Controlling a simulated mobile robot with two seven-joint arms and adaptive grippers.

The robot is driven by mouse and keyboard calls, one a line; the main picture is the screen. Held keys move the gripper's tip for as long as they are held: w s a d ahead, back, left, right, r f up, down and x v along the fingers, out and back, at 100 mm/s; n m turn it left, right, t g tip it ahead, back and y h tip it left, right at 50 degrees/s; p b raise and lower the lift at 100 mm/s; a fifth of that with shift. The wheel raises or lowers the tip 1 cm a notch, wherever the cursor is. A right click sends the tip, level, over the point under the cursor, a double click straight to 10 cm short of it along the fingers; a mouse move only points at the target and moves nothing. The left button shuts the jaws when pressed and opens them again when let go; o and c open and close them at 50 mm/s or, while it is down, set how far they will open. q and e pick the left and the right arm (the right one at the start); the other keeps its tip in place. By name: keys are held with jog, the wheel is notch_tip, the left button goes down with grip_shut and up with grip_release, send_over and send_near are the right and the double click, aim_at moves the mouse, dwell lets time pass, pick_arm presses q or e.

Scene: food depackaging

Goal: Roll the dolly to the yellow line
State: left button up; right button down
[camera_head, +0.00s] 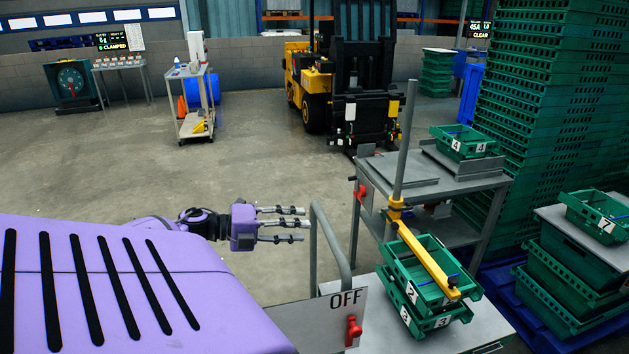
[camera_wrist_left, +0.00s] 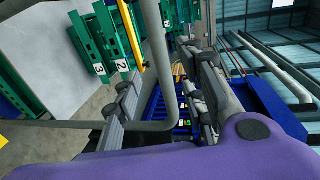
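The dolly (camera_head: 385,318) is a low grey platform at the lower right of the head view, with a bent grey tube handle (camera_head: 331,240) at its left side. Its green crates (camera_head: 425,270), labelled 2 and 3, lie under a yellow clamp bar on a post. My left gripper (camera_head: 303,224) is open and empty just left of the handle, fingers pointing right. In the left wrist view the handle (camera_wrist_left: 160,70) shows large ahead of the spread fingers; I cannot tell whether it lies between them. My right gripper is out of view.
A panel reading OFF with a red lever (camera_head: 353,331) is at the dolly's front. A grey table (camera_head: 482,184) stands behind it and tall green crate stacks (camera_head: 555,110) are right. A forklift (camera_head: 312,85) stands farther back. The concrete floor at centre left is clear.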

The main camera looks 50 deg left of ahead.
pick_arm(q)
jog(key=v, duration=0.3)
jog(key=shift+s+a+r, duration=0.1)
jog(key=shift+s, duration=0.15)
dwell(0.4)
